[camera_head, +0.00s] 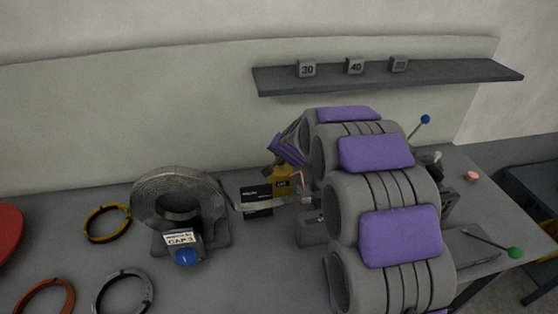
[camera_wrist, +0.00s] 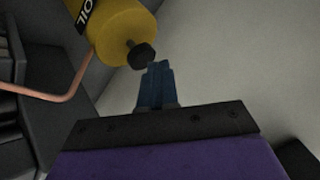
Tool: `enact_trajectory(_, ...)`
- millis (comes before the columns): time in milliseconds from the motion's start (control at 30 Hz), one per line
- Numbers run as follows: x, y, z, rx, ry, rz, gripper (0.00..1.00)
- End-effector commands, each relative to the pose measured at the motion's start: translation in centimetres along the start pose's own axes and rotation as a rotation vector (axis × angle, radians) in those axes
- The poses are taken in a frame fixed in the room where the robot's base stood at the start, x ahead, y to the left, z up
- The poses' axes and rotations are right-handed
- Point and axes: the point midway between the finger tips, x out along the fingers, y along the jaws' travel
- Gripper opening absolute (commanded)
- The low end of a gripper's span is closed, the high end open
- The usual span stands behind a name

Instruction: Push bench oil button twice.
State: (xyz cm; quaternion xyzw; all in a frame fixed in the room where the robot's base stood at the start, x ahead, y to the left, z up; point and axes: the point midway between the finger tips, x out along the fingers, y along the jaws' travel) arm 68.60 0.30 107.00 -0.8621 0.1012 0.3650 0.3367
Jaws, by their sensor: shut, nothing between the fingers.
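The bench oiler is a yellow cylinder (camera_wrist: 108,28) with a black OIL label and a copper-coloured tube in the wrist view. Its black round button (camera_wrist: 141,55) sticks out of its end. My gripper (camera_wrist: 158,66) has its blue fingers closed together and empty, with the tips right beside the button. I cannot tell if they touch it. In the head view the yellow oiler (camera_head: 283,179) shows small behind the bench machine, just below my purple-and-grey wrist. My arm hides part of that area, and the button is not clear there.
A large metal coil (camera_head: 178,190) stands on the grey bench with a blue knob (camera_head: 185,257) in front. Several rings lie at left. A shelf (camera_head: 400,76) with numbered blocks is on the back wall. Levers with blue (camera_head: 425,119) and green (camera_head: 515,252) knobs stand at right.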

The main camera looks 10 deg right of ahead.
Motion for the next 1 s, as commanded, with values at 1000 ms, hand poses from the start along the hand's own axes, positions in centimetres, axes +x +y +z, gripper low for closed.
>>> enact_trajectory(1000,0.81,0.19,0.88,-0.002,0.001,0.003,0.00)
